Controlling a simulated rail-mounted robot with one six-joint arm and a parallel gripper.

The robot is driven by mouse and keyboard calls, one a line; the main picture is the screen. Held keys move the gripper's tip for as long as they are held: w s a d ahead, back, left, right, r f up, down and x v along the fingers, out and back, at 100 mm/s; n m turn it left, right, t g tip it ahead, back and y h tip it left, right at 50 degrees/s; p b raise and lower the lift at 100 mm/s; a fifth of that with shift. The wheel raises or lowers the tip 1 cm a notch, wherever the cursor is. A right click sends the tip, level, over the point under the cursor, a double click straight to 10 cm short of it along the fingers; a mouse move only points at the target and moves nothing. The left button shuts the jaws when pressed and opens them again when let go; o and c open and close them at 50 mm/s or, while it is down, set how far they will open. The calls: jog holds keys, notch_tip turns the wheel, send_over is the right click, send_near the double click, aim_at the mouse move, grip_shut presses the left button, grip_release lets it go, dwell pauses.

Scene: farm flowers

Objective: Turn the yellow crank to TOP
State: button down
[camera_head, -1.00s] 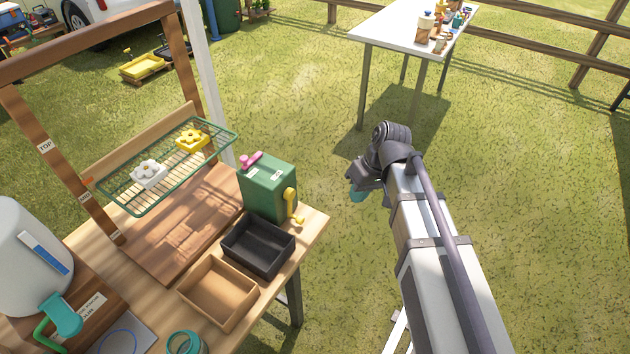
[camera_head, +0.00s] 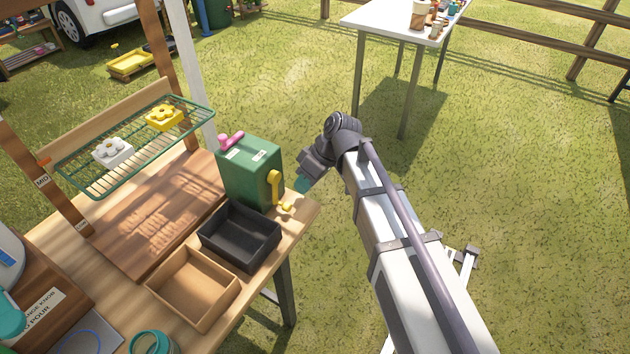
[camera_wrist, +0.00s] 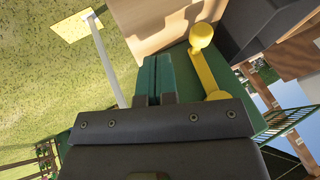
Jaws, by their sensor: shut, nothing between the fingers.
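The yellow crank (camera_head: 275,187) is on the right side of the green box (camera_head: 243,180); its arm hangs down, with the round knob at the lower end. In the wrist view the crank (camera_wrist: 206,68) is just right of the fingers. My gripper (camera_head: 302,184) is a little right of the crank, apart from it in the head view. Its teal fingers (camera_wrist: 155,76) are shut together and empty. The green wire rack (camera_head: 70,186) hangs in the wooden frame near the MID label (camera_head: 42,181). The TOP label is out of view now.
A white flower block (camera_head: 112,152) and a yellow one (camera_head: 164,117) sit on the rack. A black tray (camera_head: 238,262) and a brown tray (camera_head: 193,315) stand in front. Open grass lies right of the table.

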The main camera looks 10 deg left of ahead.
jog(key=shift+s+a+f, duration=0.2)
jog(key=shift+s+a, duration=0.1)
jog(key=shift+s, duration=0.45)
jog(key=shift+s+a+f, duration=0.15)
jog(key=shift+s+a, duration=0.1)
jog(key=shift+s, duration=0.5)
jog(key=shift+s+a+f+b, duration=0.1)
jog(key=shift+s+a+b, duration=0.05)
jog(key=shift+s+b, duration=0.2)
